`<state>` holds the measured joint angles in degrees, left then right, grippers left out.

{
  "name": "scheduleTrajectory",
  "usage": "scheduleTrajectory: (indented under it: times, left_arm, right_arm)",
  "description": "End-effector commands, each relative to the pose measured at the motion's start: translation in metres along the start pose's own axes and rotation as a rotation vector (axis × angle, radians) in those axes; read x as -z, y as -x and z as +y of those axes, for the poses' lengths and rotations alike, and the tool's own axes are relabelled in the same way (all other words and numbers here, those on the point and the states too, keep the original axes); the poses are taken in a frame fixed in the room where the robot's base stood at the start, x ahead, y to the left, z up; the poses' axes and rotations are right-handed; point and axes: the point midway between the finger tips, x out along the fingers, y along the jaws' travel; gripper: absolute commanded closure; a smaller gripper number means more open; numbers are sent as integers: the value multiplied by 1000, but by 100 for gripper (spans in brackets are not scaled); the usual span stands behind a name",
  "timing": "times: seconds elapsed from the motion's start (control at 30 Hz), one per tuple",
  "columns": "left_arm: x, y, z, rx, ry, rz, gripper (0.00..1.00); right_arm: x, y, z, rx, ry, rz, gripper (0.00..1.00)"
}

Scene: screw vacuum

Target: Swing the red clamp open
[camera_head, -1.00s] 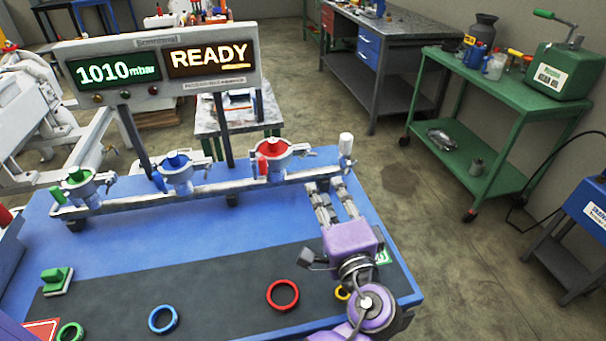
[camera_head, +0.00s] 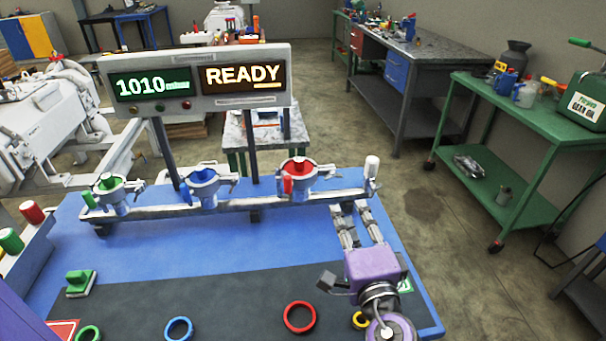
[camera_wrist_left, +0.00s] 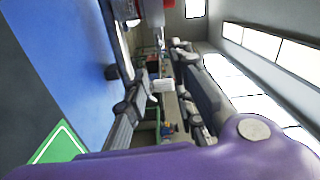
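The red clamp (camera_head: 299,171) sits around a port on the silver rail (camera_head: 250,202), at the right end of the row of three. It has a red centre and a small upright red handle (camera_head: 287,185). It looks closed, but the latch is too small to tell. My left gripper (camera_head: 350,206) is below and right of the clamp, just in front of the rail's right end, apart from the clamp. Its two fingers (camera_wrist_left: 165,98) are spread with nothing gripped. My right gripper is not in view.
A white-topped valve (camera_head: 371,168) stands at the rail's right end, close beyond my fingers. Blue (camera_head: 202,174) and green (camera_head: 108,182) clamps are to the left. A red ring (camera_head: 300,317) lies on the dark mat (camera_head: 235,310). The display (camera_head: 196,80) reads 1010 and READY.

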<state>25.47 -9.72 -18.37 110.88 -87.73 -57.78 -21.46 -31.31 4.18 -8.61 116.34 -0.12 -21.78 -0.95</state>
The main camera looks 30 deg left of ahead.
Motion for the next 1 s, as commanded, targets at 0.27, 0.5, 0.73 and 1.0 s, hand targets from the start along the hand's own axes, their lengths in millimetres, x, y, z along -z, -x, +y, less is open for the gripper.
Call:
scheduleTrajectory:
  times: [0.27,0.5,0.73,1.0]
  left_arm:
    - [0,0,0,0,0,0,77]
    - [2,-22,-11,9,-3,-2,77]
    - [-1,-48,-6,5,2,0,77]
    - [-1,-88,-3,3,-1,0,77]
  right_arm:
    - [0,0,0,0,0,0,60]
    - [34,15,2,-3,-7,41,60]
    - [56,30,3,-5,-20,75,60]
    - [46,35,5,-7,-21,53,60]
